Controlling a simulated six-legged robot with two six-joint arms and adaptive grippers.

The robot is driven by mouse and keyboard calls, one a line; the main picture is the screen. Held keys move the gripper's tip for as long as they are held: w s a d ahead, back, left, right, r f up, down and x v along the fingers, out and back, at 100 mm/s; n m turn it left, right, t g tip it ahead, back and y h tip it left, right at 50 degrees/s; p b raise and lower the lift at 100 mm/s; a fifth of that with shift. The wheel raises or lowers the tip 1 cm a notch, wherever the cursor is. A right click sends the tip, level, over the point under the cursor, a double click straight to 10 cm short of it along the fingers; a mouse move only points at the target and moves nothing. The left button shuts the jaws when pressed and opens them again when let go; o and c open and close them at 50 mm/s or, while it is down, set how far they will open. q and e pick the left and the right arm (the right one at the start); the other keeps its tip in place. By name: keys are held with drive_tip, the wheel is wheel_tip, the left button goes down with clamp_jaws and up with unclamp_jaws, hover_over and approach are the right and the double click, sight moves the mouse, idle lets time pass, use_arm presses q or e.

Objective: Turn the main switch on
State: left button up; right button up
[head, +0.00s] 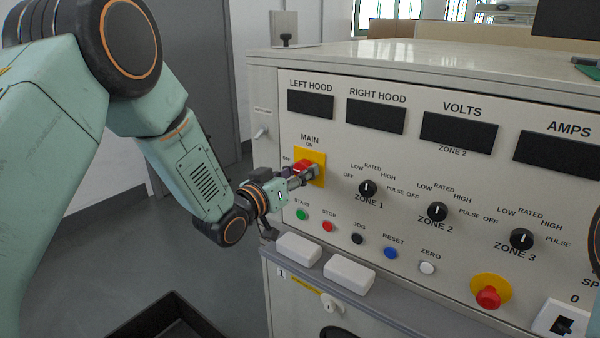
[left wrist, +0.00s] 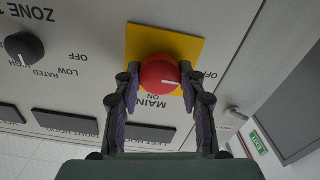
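The main switch is a round red knob (head: 302,167) on a yellow plate (head: 318,158) at the left of the panel. It also shows in the left wrist view (left wrist: 160,74), upside down, with its white mark pointing toward the OFF label and the ON label to another side. My left gripper (head: 307,174) is in front of the switch and hides part of it in the head view. In the left wrist view the left gripper (left wrist: 159,80) is open, with one finger on each side of the knob; firm contact cannot be told. My right gripper is not in view.
Zone knobs (head: 437,211) and push buttons (head: 390,253) sit right of and below the switch. A red emergency button (head: 488,297) is lower right. White blocks (head: 349,274) lie on the ledge under the panel. A black bin (head: 165,325) stands on the floor.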

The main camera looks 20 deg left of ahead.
use_arm(q)
drive_tip(key=c, duration=0.3)
drive_tip(key=shift+c, duration=0.6)
drive_tip(key=shift+m, duration=0.4)
drive_tip(key=m, duration=0.8)
drive_tip(key=m+p, duration=0.1)
drive_tip(key=m, duration=0.7)
drive_tip(key=shift+s+d+f+m, duration=0.1)
drive_tip(key=shift+s+f+m, duration=0.1)
drive_tip(key=shift+m, duration=0.5)
